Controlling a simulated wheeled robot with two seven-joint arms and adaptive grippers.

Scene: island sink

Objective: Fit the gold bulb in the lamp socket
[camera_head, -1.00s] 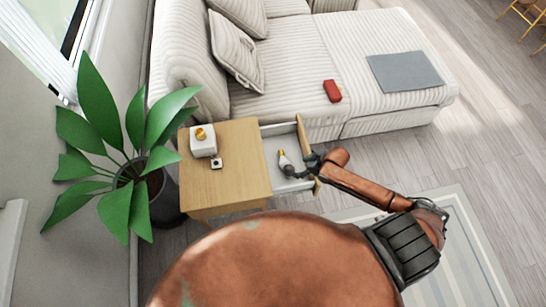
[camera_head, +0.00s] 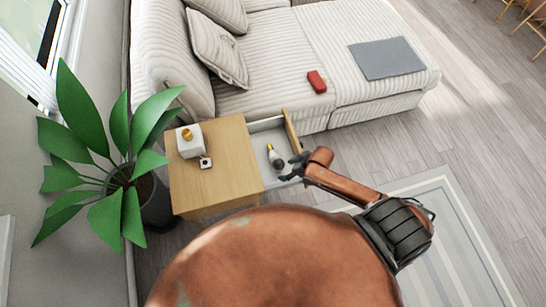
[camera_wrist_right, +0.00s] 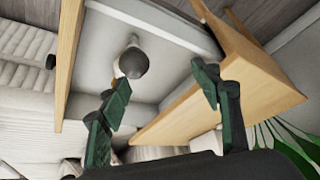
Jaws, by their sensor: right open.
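A small bulb-like item with a gold tip, white middle and dark rounded end (camera_head: 273,156) lies in the open drawer (camera_head: 256,150). In the right wrist view a dark ball with a pale neck (camera_wrist_right: 133,62) shows beyond my fingers, nearer the left one; whether it is one piece with the gold tip I cannot tell. My right gripper (camera_head: 293,171) is open and empty at the drawer's front edge, close to the item; its fingers also show in the right wrist view (camera_wrist_right: 162,82). A white cube with a gold top (camera_head: 190,142), perhaps the lamp, stands on the wooden cabinet (camera_head: 215,180). My left gripper is out of view.
A small black-and-white item (camera_head: 206,162) sits beside the cube. A potted plant (camera_head: 120,165) stands left of the cabinet. A sofa (camera_head: 270,75) with a red object (camera_head: 316,82) and grey cloth (camera_head: 386,60) is behind.

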